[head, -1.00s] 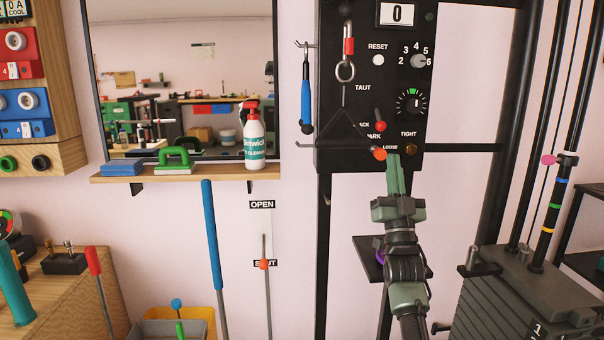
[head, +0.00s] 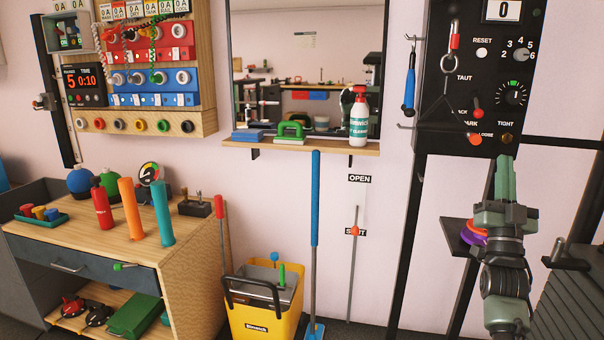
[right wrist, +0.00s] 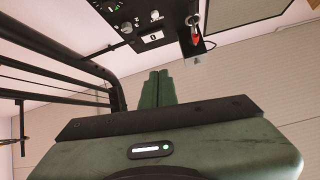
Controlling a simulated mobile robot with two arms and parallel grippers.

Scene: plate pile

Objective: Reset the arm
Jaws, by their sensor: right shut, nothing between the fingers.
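My right gripper (head: 505,178) is in front of the lower edge of the black panel (head: 462,100) at the right of the head view. Its green fingers point up and are closed together with nothing between them. In the right wrist view the shut fingers (right wrist: 157,88) point toward the wall and ceiling, with the panel (right wrist: 135,22) beyond them. The panel carries a display reading 0, a white RESET button (head: 482,53), dials, and red-orange lever knobs (head: 475,139). A red clip (head: 455,38) hangs on it. My left gripper is not in view.
A wooden workbench (head: 185,235) with colored cylinders stands at the left. A yellow bucket (head: 290,322) and a blue-handled pole (head: 315,200) stand mid-floor. A shelf (head: 235,142) holds a spray bottle (head: 358,118). Dark weight plates (head: 580,310) are at the lower right, near my right arm.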

